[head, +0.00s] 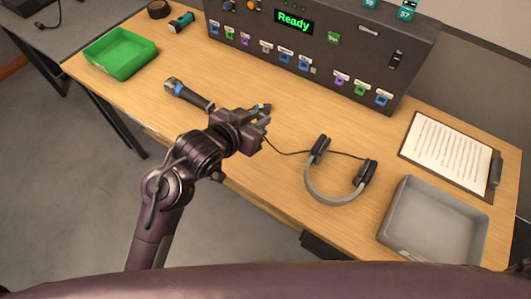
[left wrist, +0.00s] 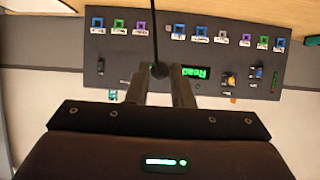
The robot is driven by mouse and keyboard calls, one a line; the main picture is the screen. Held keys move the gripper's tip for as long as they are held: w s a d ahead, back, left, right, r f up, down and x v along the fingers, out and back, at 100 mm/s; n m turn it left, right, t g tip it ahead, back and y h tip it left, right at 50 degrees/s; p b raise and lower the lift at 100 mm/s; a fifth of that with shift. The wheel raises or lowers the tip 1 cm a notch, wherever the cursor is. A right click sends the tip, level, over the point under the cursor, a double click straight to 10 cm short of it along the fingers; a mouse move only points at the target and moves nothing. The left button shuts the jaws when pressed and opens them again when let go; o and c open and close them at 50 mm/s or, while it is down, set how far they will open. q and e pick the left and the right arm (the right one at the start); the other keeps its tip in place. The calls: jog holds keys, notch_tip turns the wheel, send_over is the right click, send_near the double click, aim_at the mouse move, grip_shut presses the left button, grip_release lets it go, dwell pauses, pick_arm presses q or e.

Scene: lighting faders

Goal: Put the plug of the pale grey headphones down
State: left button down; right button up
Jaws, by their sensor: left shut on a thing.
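The pale grey headphones (head: 330,199) lie on the wooden table with black ear cups, right of my left gripper in the head view. Their dark cable runs across the table to my left gripper (head: 264,117). The gripper is shut on the plug, which is mostly hidden in the head view. In the left wrist view the dark plug (left wrist: 159,70) sits between the fingers, and its cable runs to the top edge. From the head view I cannot tell the plug's height over the table. My right gripper is not in view.
The control panel (head: 290,60) with coloured sockets and a "Ready" display stands at the back. A flashlight (head: 187,94), green tray (head: 120,52), grey tray (head: 432,222) and clipboard (head: 450,150) lie on the table (head: 285,165).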

pick_arm(q)
send_over(258, 167)
notch_tip(258, 167, down, 7)
notch_tip(258, 167, down, 8)
jog(key=shift+w+r+p, duration=0.1)
jog(key=shift+r+p, duration=0.05)
jog(key=shift+p, duration=0.3)
notch_tip(258, 167, down, 3)
jog(key=shift+f, duration=0.45)
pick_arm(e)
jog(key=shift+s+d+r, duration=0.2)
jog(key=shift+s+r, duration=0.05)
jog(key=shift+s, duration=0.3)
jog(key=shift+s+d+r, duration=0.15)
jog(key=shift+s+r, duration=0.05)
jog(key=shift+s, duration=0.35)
pick_arm(q)
jog(key=shift+f, duration=0.1)
jog(key=shift+f, duration=0.25)
jog(key=c, duration=1.3)
grip_release()
jog(key=shift+c, duration=0.2)
jog(key=shift+o, duration=0.3)
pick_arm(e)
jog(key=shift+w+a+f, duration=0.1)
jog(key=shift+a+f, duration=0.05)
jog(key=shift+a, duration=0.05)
